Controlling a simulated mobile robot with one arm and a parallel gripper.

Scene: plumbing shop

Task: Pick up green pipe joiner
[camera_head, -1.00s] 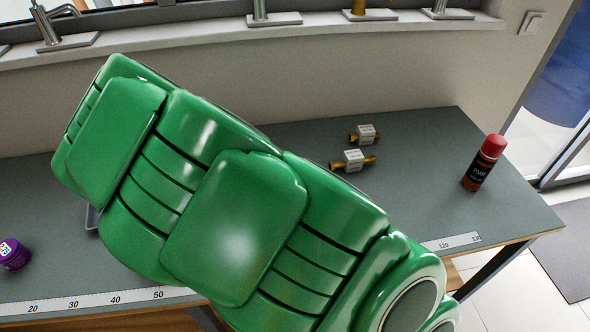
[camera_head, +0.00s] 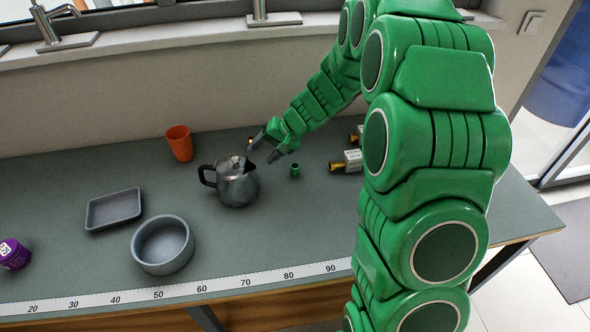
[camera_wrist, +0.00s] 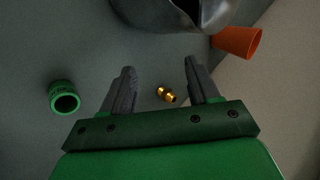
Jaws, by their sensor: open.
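The green pipe joiner (camera_head: 295,170) is a small hollow cylinder on the grey bench, right of the metal pot. In the wrist view the joiner (camera_wrist: 64,98) lies left of my fingers, its dark opening visible. My gripper (camera_head: 263,150) is open and empty above the bench, just behind and left of the joiner and close to the pot. In the wrist view my gripper (camera_wrist: 160,80) has its two dark fingers apart, with a small brass fitting (camera_wrist: 166,94) seen beyond the gap between them. The joiner is outside the fingers.
The metal pot (camera_head: 237,186) stands close to my gripper. An orange cup (camera_head: 179,144) is behind it. A grey tray (camera_head: 114,209), grey bowl (camera_head: 162,246) and purple container (camera_head: 13,254) are to the left. A boxed brass part (camera_head: 346,161) is right of the joiner.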

